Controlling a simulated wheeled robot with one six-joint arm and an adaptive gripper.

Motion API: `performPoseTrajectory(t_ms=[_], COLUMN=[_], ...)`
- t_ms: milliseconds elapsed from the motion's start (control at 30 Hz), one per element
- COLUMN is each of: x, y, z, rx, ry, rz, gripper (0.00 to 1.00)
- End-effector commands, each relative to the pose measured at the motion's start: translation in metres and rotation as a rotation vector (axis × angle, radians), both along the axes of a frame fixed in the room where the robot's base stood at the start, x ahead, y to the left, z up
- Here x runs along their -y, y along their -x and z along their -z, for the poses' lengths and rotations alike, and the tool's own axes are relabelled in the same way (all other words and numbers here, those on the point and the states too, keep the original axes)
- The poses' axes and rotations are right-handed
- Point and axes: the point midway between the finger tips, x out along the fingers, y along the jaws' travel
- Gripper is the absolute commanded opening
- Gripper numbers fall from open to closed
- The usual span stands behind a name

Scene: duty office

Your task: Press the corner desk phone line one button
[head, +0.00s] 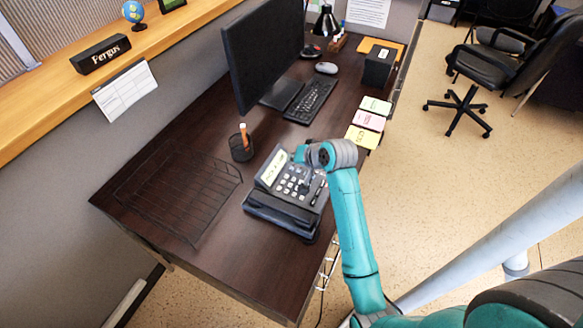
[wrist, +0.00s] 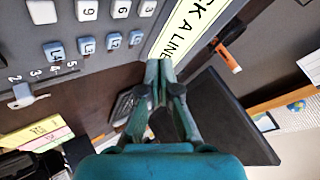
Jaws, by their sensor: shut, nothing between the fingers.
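The desk phone (head: 285,190) sits on the dark corner desk near its front edge, with its handset along the near side. In the wrist view its keypad face fills the upper left. A pale yellow strip (wrist: 185,32) reading "...CK A LINE" lies beside the row. My gripper (wrist: 159,72) is shut and empty, its tips near the strip's end, right of the buttons. Contact cannot be told. In the head view my wrist hides the fingertips.
A monitor (head: 262,50), keyboard (head: 311,100) and pen cup (head: 241,147) stand beyond the phone. Coloured note pads (head: 368,120) lie at the desk's right edge. A wire tray (head: 180,195) is left of the phone. A black chair (head: 490,65) stands on the floor at right.

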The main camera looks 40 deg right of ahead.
Motion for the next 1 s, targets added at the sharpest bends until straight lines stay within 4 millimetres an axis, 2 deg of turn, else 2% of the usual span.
performPoseTrajectory(t_ms=[233, 1000], x=[-0.0003, -0.0002], y=[0.0004, 0.0002], z=[0.0132, 0.0136], rx=[-0.001, 0.0], ry=[-0.001, -0.001], rz=[0.0, 0.001], gripper=[0.0, 0.0])
